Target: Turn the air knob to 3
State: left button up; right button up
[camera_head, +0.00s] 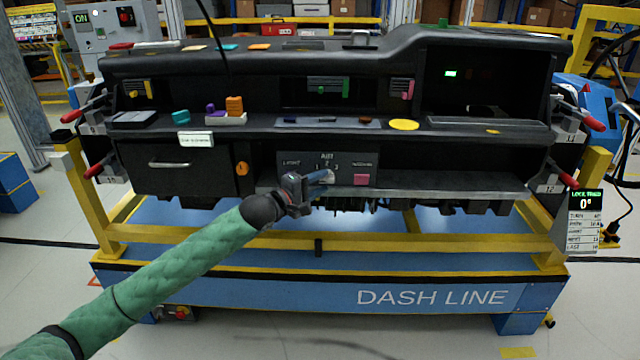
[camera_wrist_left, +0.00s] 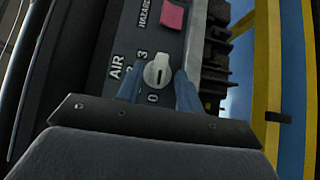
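My left gripper (camera_head: 322,177) is at the panel front, below the AIR label. Its blue fingers (camera_wrist_left: 158,86) are apart, one on each side of the knob, with small gaps visible. My right gripper is not in view.
A pink hazard button (camera_head: 361,180) is right of the knob, and a LIGHT label is to the left. A drawer (camera_head: 180,170) with a handle is farther left. A grey ledge (camera_head: 450,192) runs below the panel.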

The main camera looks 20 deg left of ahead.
pick_arm(q)
jog(key=shift+w+d, duration=0.1)
jog(key=shift+w, duration=0.15)
jog(key=shift+c, duration=0.3)
grip_shut()
jog(key=shift+r, duration=0.1)
